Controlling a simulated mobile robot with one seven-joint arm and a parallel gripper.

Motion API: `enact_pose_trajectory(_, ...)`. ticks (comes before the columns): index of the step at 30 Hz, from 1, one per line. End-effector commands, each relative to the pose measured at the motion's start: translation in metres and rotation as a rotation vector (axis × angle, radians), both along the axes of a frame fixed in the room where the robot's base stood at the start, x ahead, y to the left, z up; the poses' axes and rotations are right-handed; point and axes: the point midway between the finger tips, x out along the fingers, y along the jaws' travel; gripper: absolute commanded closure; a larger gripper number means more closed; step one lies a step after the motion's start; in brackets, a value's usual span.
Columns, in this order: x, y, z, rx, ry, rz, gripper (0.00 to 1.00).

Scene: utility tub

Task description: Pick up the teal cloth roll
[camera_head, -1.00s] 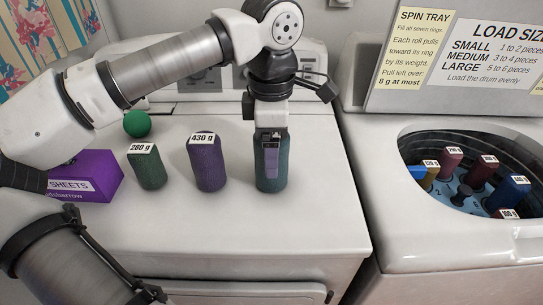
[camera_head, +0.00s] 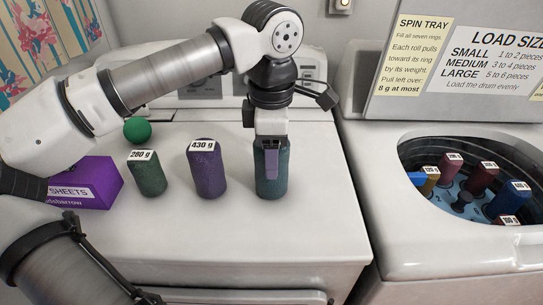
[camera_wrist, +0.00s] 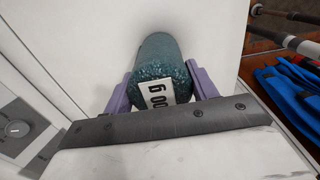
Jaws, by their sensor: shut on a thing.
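The teal cloth roll (camera_head: 271,182) stands upright on the white machine top, to the right of the other two rolls. My gripper (camera_head: 271,146) comes down on it from above and its jaws are shut on its upper part. In the wrist view the teal roll (camera_wrist: 165,65) sits between my two purple fingers, one on each side. Its white weight label shows partly, with "00 g" legible; the rest is hidden. I cannot tell whether its bottom touches the surface.
A purple "430 g" roll (camera_head: 207,172) and a green "280 g" roll (camera_head: 148,177) stand to the left. At right, the open tub (camera_head: 420,145) holds several labelled rolls.

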Motion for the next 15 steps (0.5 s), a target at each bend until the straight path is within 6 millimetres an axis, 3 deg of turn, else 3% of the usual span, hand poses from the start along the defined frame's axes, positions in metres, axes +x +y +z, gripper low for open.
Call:
enact_pose_trajectory(8, 0.001, 0.0, 0.025, 0.0, -0.004, 0.0, 0.82)
enact_pose_trajectory(15, 0.001, -0.001, 0.084, -0.001, -0.005, 0.001, 0.82)
